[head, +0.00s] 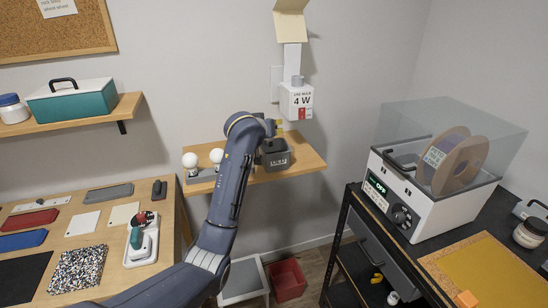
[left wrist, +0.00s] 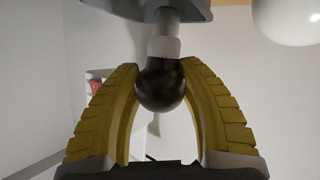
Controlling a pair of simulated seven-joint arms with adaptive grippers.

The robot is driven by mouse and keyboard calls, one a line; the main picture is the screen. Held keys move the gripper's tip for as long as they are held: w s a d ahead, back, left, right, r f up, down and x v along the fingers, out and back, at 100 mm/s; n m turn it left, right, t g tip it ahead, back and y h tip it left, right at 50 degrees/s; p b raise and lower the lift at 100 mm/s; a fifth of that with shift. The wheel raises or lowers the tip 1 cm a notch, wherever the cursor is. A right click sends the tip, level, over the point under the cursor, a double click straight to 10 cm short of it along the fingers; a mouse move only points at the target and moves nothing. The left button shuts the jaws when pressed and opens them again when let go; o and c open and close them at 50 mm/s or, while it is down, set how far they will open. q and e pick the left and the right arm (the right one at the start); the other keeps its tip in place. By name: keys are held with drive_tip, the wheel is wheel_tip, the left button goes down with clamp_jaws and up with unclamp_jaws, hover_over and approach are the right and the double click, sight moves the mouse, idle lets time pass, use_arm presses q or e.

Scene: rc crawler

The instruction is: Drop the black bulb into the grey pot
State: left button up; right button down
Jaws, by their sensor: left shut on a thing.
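The black bulb (left wrist: 160,84) sits between the two yellow fingers of my left gripper (left wrist: 165,92), which is shut on it. The bulb has a white collar and a grey stem at its top in the left wrist view. In the head view, my left gripper (head: 277,128) is above the wall shelf, mostly behind my own arm, and the bulb is hard to make out there. A dark grey pot (head: 277,159) with pale lettering stands on the shelf just below the gripper. My right gripper is not in view.
Two white bulbs (head: 190,160) sit in a grey holder (head: 199,178) on the wall shelf (head: 301,168). A white lamp box (head: 297,102) marked 4 W hangs on the wall close to the gripper. The shelf's right end is clear.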

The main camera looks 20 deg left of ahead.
use_arm(q)
drive_tip(key=shift+f, duration=0.1)
drive_tip(key=o, duration=1.1)
drive_tip(key=shift+s, duration=0.1)
drive_tip(key=v, duration=1.1)
drive_tip(key=shift+s, duration=0.35)
